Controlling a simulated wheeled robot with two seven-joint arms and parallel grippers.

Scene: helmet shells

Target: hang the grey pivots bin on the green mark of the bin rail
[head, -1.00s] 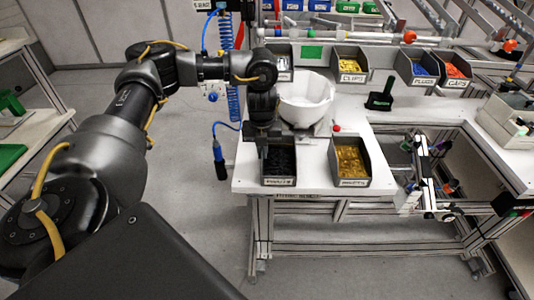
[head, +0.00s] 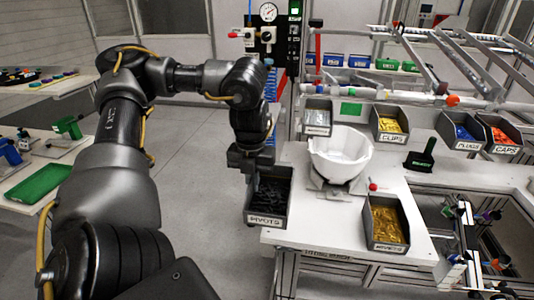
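The grey pivots bin (head: 267,219), with dark parts inside and a PIVOTS label on its front, is at the left front end of the white table. It overlaps the table's left edge and appears raised off the tabletop. My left gripper (head: 250,165) is at the bin's back wall and appears shut on it; the fingertips are mostly hidden. The green mark (head: 351,109) is on the bin rail behind the white helmet shell, between two hung bins, with nothing on it. My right gripper is out of view.
A white helmet shell (head: 340,155) stands on a holder between the pivots bin and the mark. A grey bin (head: 317,118) and the clips bin (head: 389,125) flank the mark. Another bin of yellow parts (head: 385,222) sits at the table's front. A dark green-topped stand (head: 420,160) is further right.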

